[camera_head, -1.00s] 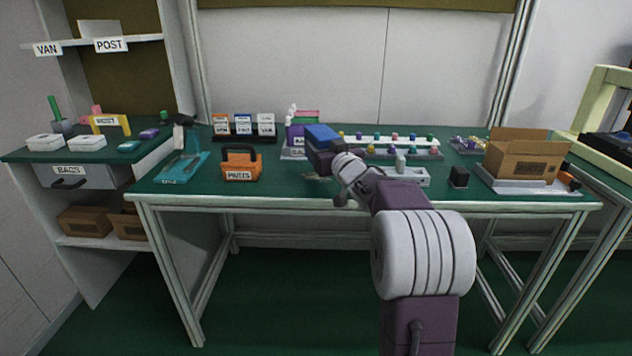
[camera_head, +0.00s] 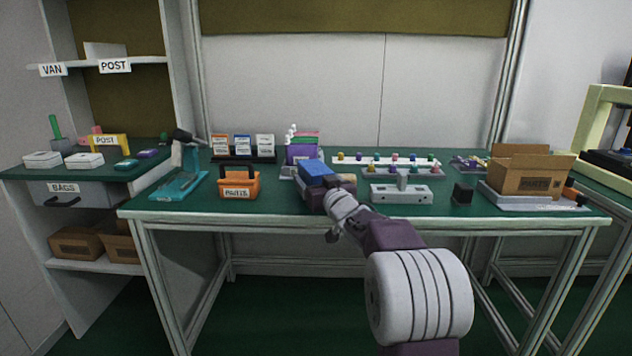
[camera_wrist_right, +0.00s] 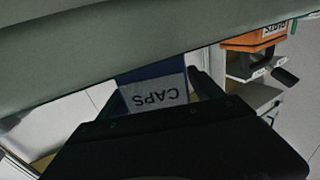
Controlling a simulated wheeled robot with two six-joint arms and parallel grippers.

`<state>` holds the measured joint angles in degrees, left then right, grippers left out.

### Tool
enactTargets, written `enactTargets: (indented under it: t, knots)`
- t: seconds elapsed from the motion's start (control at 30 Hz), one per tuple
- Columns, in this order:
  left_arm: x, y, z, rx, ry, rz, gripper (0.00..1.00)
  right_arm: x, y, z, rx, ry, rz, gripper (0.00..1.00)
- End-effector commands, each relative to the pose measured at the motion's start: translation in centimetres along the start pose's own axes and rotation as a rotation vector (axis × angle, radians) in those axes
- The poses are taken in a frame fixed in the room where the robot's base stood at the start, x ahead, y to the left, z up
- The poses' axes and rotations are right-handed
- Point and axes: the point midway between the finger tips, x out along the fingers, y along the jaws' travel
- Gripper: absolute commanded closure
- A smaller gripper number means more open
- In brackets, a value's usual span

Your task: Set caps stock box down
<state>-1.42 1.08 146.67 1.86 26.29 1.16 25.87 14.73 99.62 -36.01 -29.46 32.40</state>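The caps stock box (camera_head: 317,170) is a blue box above the front part of the green bench, left of its middle. In the right wrist view its white CAPS label (camera_wrist_right: 155,95) shows upside down between my fingers. My right gripper (camera_head: 322,193) is shut on it. Whether the box touches the bench top is hidden by the gripper. A light grey pad (camera_head: 287,172) shows partly behind and left of the box; the rest of it is covered. My left gripper is in neither current view.
A purple box (camera_head: 300,153) stands close behind. An orange PARTS carrier (camera_head: 238,186) and a teal tool (camera_head: 178,182) are to the left. A grey fixture (camera_head: 401,194), black block (camera_head: 463,193) and cardboard box (camera_head: 532,172) are to the right. Bare bench lies between carrier and caps box.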

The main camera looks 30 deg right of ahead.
Motion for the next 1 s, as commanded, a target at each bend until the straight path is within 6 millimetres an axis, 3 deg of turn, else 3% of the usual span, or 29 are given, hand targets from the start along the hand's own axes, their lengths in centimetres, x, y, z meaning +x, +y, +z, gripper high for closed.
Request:
enactTargets:
  t: [0.37, 0.8, 1.0]
  knots:
    - [-0.4, 0.0, 0.0, 0.000, 0.000, 0.000, 0.60, -0.4, 0.0, -0.5, 0.001, 0.000, 0.000, 0.24]
    - [-2.7, 0.1, -0.3, 0.000, 0.000, 0.000, 0.60, -9.4, 0.0, -0.7, 0.001, 0.001, 0.002, 0.24]
    - [-3.2, 0.1, -0.3, 0.000, 0.000, 0.000, 0.60, -11.7, 0.0, -0.5, 0.000, 0.000, 0.001, 0.24]
